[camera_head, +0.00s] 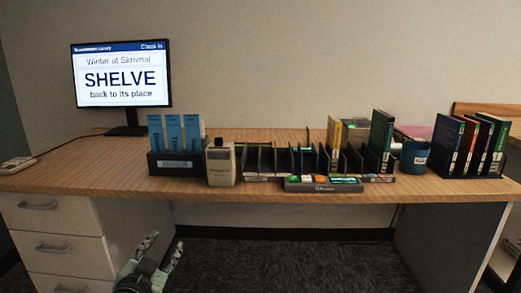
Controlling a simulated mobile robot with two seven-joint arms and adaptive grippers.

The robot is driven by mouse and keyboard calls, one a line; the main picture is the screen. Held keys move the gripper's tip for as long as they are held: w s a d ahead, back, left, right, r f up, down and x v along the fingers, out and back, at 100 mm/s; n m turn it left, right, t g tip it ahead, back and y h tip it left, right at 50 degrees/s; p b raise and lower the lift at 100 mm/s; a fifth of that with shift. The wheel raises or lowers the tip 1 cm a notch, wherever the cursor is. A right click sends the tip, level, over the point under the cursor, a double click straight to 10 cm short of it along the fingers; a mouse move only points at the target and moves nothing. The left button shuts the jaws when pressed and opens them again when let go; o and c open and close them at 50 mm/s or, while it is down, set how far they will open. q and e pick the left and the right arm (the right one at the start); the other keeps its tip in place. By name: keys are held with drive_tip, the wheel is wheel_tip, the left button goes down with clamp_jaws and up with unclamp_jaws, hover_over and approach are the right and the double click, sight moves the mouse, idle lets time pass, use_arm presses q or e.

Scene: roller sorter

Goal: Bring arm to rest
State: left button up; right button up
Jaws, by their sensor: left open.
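My left gripper (157,262) is at the lower left, in front of the desk and below its top. Its two fingers are spread apart with nothing between them. It is beside the desk's drawers and clear of the objects on the top. My right gripper is not in the picture.
The wooden desk (100,178) holds a monitor (122,75) reading "SHELVE", a box of blue books (175,165), a grey device (221,164), a black slotted rack (265,160), a blue cup (414,157) and a book rack at right. Drawers (62,220) stand at left; open floor lies below.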

use_arm(q)
drive_tip(key=s+a+f+n+g+y, duration=0.1)
drive_tip(key=s+a+f+g, duration=0.15)
drive_tip(key=s+f, duration=0.5)
drive_tip(key=s+a+f+n+g+y, duration=0.1)
drive_tip(key=s+f+g, duration=0.3)
drive_tip(key=f, duration=0.6)
drive_tip(key=s+f+g, duration=0.3)
drive_tip(key=s+f, duration=0.3)
drive_tip(key=s, duration=0.3)
drive_tip(key=s+f+n+g, duration=0.1)
drive_tip(key=s+f+g, duration=0.2)
drive_tip(key=s, duration=0.6)
wheel_tip(320, 180, down, 3)
drive_tip(key=shift+a+r+h+p, duration=0.15)
drive_tip(key=shift+a+h+p, duration=0.15)
drive_tip(key=shift+a+p, duration=0.1)
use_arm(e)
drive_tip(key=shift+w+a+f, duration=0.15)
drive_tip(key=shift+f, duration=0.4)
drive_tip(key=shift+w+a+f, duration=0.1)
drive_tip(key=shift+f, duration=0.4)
use_arm(q)
drive_tip(key=shift+g, duration=0.25)
